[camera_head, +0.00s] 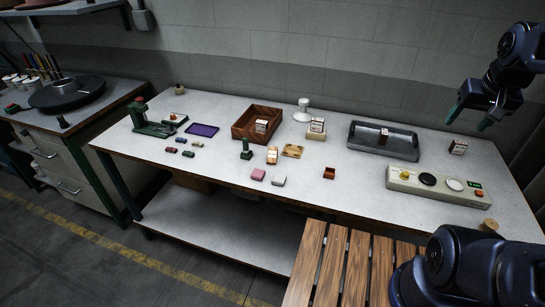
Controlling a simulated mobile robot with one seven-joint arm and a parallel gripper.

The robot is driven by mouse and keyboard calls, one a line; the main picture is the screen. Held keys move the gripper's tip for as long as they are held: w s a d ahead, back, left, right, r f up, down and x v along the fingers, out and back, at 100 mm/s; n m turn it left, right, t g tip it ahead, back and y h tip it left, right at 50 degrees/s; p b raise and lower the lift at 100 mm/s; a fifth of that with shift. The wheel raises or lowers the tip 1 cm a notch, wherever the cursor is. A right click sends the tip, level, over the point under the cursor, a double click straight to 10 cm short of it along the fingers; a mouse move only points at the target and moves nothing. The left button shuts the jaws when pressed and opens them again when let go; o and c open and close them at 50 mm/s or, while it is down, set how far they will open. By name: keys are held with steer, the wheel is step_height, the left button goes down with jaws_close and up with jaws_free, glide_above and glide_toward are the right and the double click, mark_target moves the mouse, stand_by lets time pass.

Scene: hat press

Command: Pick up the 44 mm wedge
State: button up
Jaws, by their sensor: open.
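I cannot tell for certain which object is the 44 mm wedge, as no size marking is readable. Several small blocks with pale, marked faces could include it: one in the wooden tray (261,126), one on a cream base (316,125), one in the grey tray (384,136), one standing on the bench at the right (457,147), and a tan one near the front middle (272,155). My gripper (471,116) is at the upper right, open and empty, its green-tipped fingers apart above the back right of the bench, near the right marked block.
The bench (340,205) has clear room along its front middle. A control box (437,186) with buttons sits front right. A green press (150,125), a purple pad (202,130) and small blocks are left. A slatted wooden surface (335,265) is in front.

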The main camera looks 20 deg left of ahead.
steer(key=w+a+g, duration=0.1)
steer(key=w+a, duration=1)
steer(key=w, duration=0.1)
steer(key=n+g, duration=0.2)
steer(key=g, duration=0.1)
glide_above(273, 150)
steer(key=f, duration=2.5)
steer(key=shift+w+f, duration=0.15)
steer(key=shift+w, duration=0.15)
step_height(273, 150, down, 5)
steer(key=shift+s+f, duration=0.15)
steer(key=shift+f, duration=1.2)
steer(key=shift+s+f, duration=0.1)
steer(key=shift+f, duration=1.2)
steer(key=c, duration=1.1)
